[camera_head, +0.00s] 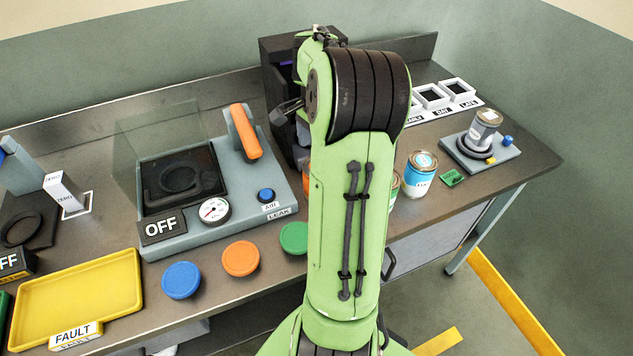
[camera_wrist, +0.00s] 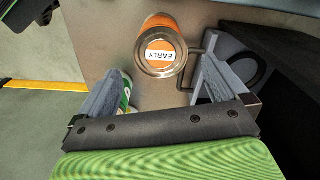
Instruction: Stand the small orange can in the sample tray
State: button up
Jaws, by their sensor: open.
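An orange can (camera_wrist: 161,50) stands on the bench in the wrist view, seen from above, with "EARLY" on its lid. My gripper (camera_wrist: 160,68) is open, one finger to each side in the picture, with the can near the fingertips. I cannot tell whether the fingers touch it. The leftmost is partly hidden by my arm.
A white-and-blue can (camera_head: 421,178) stands right of my arm. A leak tester (camera_head: 215,215) is left, a dark cabinet (camera_head: 283,70) behind. A yellow FAULT tray (camera_head: 128,262) lies front left.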

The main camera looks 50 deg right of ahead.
notch_tip(320, 180, down, 4)
jog(key=shift+d+f+b, duration=0.1)
jog(key=shift+d+b, duration=0.05)
jog(key=shift+b, duration=0.15)
jog(key=f, duration=0.2)
jog(key=f+b, duration=0.1)
jog(key=f, duration=0.2)
jog(key=shift+w+a+f, duration=0.1)
jog(key=shift+a+f, duration=0.1)
jog(key=shift+f, duration=0.1)
jog(key=c, duration=1.2)
jog(key=shift+o, duration=0.2)
notch_tip(320, 180, up, 10)
jog(key=shift+r+p, duration=0.1)
jog(key=shift+p, duration=0.95)
